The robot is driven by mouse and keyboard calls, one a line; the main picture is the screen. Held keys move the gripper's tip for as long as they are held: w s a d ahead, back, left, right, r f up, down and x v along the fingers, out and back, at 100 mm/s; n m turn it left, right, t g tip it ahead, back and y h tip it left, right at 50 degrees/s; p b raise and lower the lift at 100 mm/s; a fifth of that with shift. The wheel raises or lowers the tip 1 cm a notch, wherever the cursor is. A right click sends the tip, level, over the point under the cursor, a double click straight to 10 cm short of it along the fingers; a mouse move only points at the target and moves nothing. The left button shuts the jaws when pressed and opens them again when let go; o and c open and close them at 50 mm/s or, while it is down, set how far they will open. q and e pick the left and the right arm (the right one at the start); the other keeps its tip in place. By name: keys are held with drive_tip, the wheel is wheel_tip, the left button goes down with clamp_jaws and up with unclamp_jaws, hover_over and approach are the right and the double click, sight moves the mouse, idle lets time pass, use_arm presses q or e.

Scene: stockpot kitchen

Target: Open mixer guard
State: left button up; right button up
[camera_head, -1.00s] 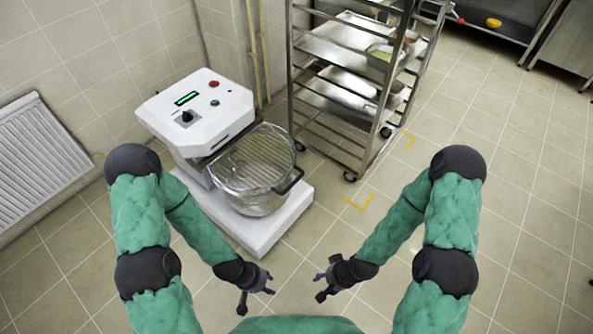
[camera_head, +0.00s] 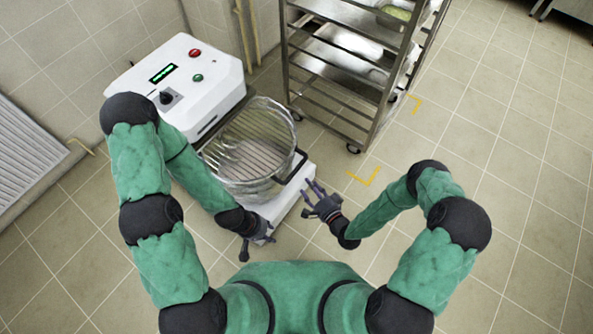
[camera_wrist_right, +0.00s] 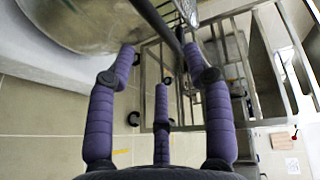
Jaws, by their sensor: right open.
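The white floor mixer (camera_head: 178,85) stands at the left, with a green display, red and green buttons and a black knob. Its wire guard (camera_head: 242,143) lies down over the steel bowl (camera_head: 262,187). A dark handle (camera_head: 291,169) sticks out at the guard's right front. My right gripper (camera_head: 314,192) is open just below and right of the handle, apart from it in the head view. In the right wrist view its purple fingers (camera_wrist_right: 165,75) are spread, with a dark bar (camera_wrist_right: 158,22) beyond them and the bowl (camera_wrist_right: 90,22) at upper left. My left gripper (camera_head: 260,240) hangs in front of the mixer base; its jaw state is unclear.
A steel rack (camera_head: 345,75) on wheels stands behind and right of the mixer, with trays on it. Yellow floor marks (camera_head: 366,178) lie in front of it. The tiled floor at the right is free.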

sight(297, 170)
drive_tip(key=shift+b+x, duration=1.55)
drive_tip(key=shift+x, duration=3.55)
drive_tip(key=shift+f, duration=0.1)
drive_tip(key=shift+c, duration=0.3)
clamp_jaws()
